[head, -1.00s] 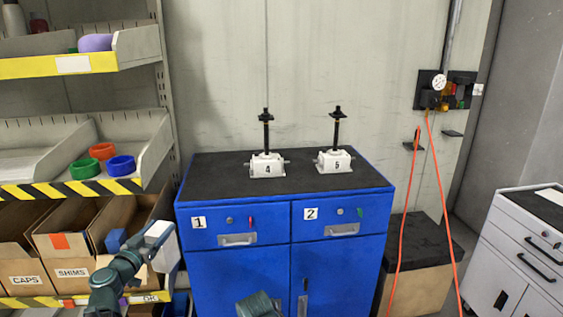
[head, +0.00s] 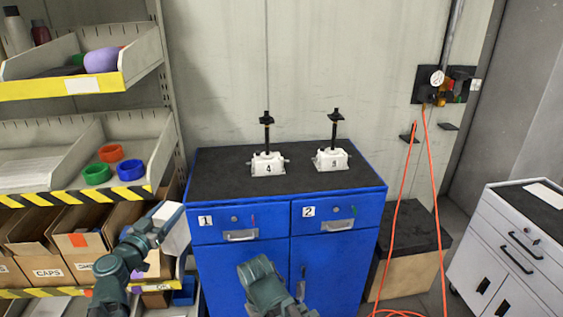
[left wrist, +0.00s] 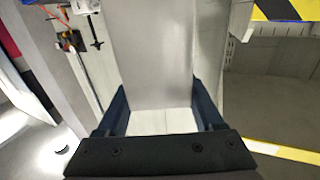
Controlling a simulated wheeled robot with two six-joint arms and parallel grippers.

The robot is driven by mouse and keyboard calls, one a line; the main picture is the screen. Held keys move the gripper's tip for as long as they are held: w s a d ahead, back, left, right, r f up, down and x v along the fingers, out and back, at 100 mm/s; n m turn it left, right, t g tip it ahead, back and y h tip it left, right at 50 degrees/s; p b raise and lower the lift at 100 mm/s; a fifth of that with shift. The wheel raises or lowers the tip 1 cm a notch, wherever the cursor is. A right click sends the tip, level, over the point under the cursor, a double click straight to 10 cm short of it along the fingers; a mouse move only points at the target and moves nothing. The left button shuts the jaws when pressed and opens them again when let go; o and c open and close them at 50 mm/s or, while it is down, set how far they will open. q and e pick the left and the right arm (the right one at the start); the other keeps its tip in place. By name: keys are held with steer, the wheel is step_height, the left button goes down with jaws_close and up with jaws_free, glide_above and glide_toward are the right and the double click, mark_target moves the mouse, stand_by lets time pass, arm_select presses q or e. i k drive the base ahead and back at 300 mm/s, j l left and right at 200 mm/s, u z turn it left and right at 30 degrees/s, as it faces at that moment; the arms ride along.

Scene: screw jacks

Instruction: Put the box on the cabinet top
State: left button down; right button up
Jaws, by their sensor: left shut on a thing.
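A plain white-grey box (head: 177,235) is in my left gripper (head: 158,222), left of the blue cabinet in the head view. In the left wrist view the box (left wrist: 152,60) stands between the two dark fingers, which are shut on it. The cabinet top (head: 218,180) is black and flat, on a blue cabinet (head: 240,265) with drawers 1 and 2. The held box is in front of the shelf rack, off the cabinet top. A teal part of my right arm shows low in front of the cabinet; its gripper's fingers are not visible.
Two white screw jacks (head: 268,163) (head: 331,159) with black spindles stand toward the back of the cabinet top. Its left end and front strip are clear. A shelf rack (head: 75,195) with bins is at left. An orange hose (head: 434,190) hangs at right.

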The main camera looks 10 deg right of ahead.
mark_target(215, 179)
steer(key=i+l, duration=0.35)
steer(key=i, duration=0.15)
steer(key=i+l, duration=0.3)
steer(key=i, duration=0.2)
